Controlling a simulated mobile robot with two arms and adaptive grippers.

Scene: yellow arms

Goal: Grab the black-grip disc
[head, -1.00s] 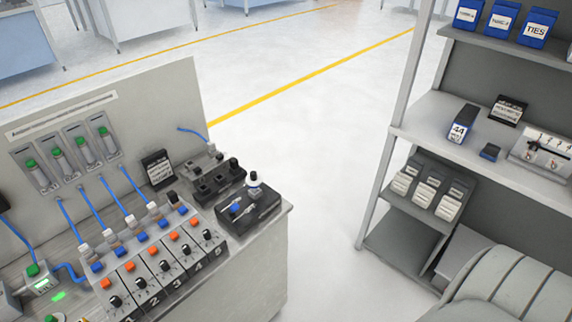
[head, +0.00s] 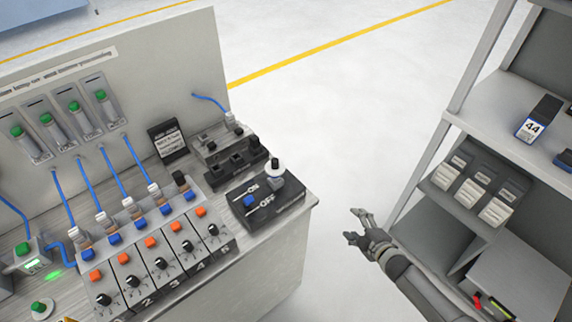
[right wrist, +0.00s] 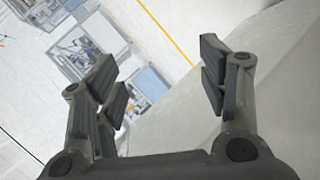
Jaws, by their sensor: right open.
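A white disc with a black grip on top (head: 275,164) sits at the back right of a black box marked ON and OFF (head: 262,210), at the bench's right end. A small grey piece shows just under the disc. My right gripper (head: 355,225) is open and empty over the floor, to the right of the bench and apart from the disc. In the right wrist view its fingers (right wrist: 165,85) are spread with nothing between them. The disc is not visible in that view. My left gripper is not in view.
The bench holds a row of numbered switch modules (head: 150,260) with blue cables, and a black label stand (head: 168,141).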

